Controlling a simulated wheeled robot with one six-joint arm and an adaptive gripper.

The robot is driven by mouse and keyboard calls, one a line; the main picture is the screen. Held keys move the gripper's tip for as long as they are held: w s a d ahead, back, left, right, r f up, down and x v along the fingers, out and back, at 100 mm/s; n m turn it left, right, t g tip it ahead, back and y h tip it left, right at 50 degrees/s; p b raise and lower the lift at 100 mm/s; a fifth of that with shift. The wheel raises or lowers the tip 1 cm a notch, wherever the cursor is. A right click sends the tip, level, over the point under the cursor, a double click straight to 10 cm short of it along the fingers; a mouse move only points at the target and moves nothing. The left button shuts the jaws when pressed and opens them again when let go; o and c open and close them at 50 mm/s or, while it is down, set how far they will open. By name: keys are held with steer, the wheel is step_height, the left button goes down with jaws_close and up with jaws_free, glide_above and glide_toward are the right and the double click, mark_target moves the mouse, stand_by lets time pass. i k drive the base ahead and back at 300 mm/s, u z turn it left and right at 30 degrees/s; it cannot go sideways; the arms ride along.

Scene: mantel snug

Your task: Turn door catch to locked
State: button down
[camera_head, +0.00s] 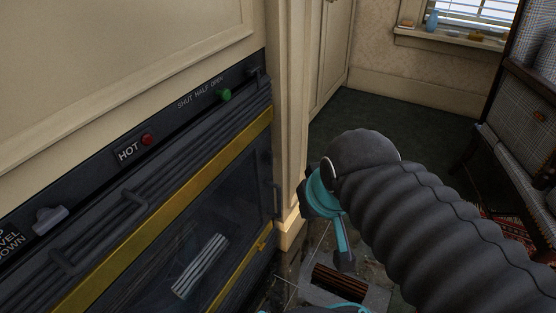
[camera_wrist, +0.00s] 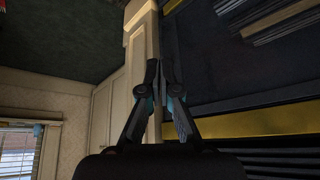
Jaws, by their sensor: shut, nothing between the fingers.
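The dark glazed door (camera_head: 205,235) of the fireplace or stove front has brass strips. A small dark upright piece (camera_head: 276,199) at its right edge looks like the door catch, but I cannot read its setting. My gripper (camera_head: 343,262) hangs to the right of the door, past the cream pillar, apart from that piece. In the wrist view my gripper (camera_wrist: 160,72) has its fingertips together with nothing between them. The pillar and dark door show beyond the fingers there. I cannot make out the catch in that view.
The dark panel above the door carries a red knob (camera_head: 147,140) marked HOT, a green knob (camera_head: 224,95) marked SHUT HALF OPEN, and a grey lever (camera_head: 50,219). The cream pillar (camera_head: 290,120) stands beside the door. A checked armchair (camera_head: 515,120) is at right. Green carpet lies open behind.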

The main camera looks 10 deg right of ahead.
mark_target(269, 158)
steer(key=z, duration=0.5)
steer(key=k, duration=1.25)
steer(key=u, duration=0.45)
steer(key=i, duration=0.9)
steer(key=u, duration=0.3)
